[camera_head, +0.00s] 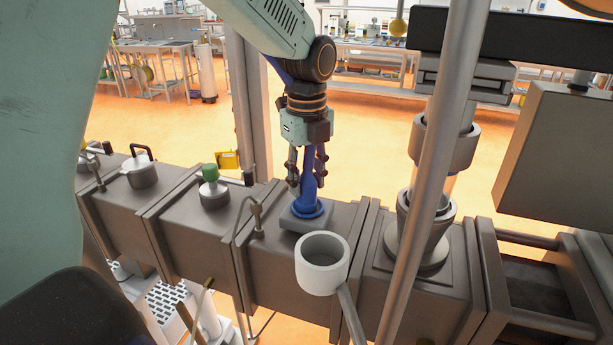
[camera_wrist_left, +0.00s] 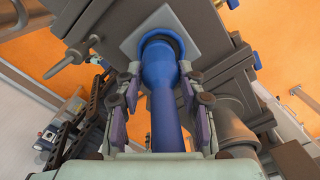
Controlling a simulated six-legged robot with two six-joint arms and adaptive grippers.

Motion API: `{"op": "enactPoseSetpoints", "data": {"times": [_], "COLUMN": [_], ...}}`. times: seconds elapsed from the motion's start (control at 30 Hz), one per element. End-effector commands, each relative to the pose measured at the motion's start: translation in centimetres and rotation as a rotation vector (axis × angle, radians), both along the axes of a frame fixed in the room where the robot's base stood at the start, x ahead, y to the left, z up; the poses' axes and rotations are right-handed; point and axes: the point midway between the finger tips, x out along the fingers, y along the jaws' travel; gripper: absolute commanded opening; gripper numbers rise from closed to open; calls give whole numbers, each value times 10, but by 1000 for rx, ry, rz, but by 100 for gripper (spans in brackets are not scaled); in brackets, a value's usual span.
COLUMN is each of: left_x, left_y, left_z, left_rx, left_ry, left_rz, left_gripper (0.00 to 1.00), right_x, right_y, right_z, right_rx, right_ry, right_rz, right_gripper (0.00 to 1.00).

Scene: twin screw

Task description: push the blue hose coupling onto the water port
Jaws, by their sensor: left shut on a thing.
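The blue hose coupling (camera_head: 309,193) stands about upright in the head view, its lower end over the grey square plate of the water port (camera_head: 290,221). My left gripper (camera_head: 307,178) points down and is shut around it, one finger on each side. In the left wrist view the coupling (camera_wrist_left: 163,75) runs between the fingers, and its wide end meets a dark ring (camera_wrist_left: 175,40) at the port plate (camera_wrist_left: 133,43). The ring is partly hidden by the coupling. I cannot tell how deep the coupling sits. My right gripper is not in view.
A pale cup (camera_head: 323,280) on a grey arm stands just in front of the port. A grey post (camera_head: 425,180) and a metal column (camera_head: 427,215) rise to the right. A green-topped fitting (camera_head: 212,190) and a lidded pot (camera_head: 140,175) stand to the left.

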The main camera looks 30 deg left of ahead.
Motion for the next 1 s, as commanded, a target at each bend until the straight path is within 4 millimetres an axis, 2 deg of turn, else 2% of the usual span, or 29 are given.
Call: {"op": "enactPoseSetpoints", "data": {"times": [0.03,0.2,0.67,0.7,1.0], "left_x": [-3,-4,-5,-5,-3], "left_y": [-1,-1,-1,-1,-1], "left_z": [-7,-11,-16,-16,-13], "left_rx": [-4,-5,-6,-6,-3], "left_ry": [13,16,19,19,12], "left_rz": [1,1,1,1,1], "left_gripper": [1,0,0,39,64], "right_x": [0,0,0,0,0], "right_y": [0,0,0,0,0], "right_z": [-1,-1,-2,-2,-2], "right_rx": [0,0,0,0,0], "right_ry": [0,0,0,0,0], "right_rz": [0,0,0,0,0], "right_gripper": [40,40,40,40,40]}}
